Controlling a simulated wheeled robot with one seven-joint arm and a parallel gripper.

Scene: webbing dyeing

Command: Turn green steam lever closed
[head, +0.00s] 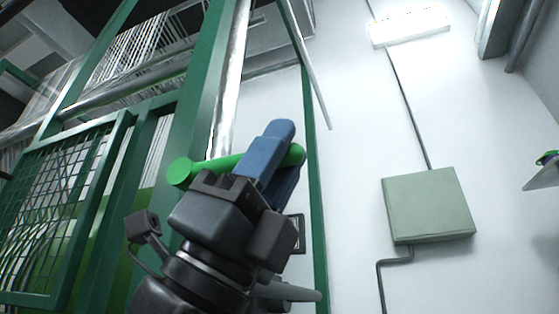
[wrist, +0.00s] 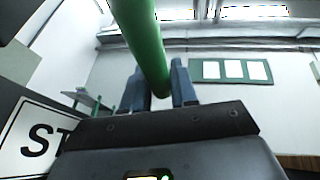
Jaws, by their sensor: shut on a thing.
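The green steam lever (head: 181,172) is a bright green bar with a rounded end, lying nearly level in the head view and rising slightly to the right. My gripper (head: 275,158) has blue fingers and is shut on the lever near its right end. In the wrist view the lever (wrist: 143,45) runs from the top edge down between the two blue fingertips of my gripper (wrist: 160,85). The lever's mounting is not clearly visible, and part of the bar is hidden behind my fingers.
A green frame with a mesh panel (head: 70,190) stands on the left, beside a shiny vertical pipe (head: 229,80). A grey-green box (head: 429,205) is on the white wall at right. A sign (wrist: 35,135) is close at left in the wrist view.

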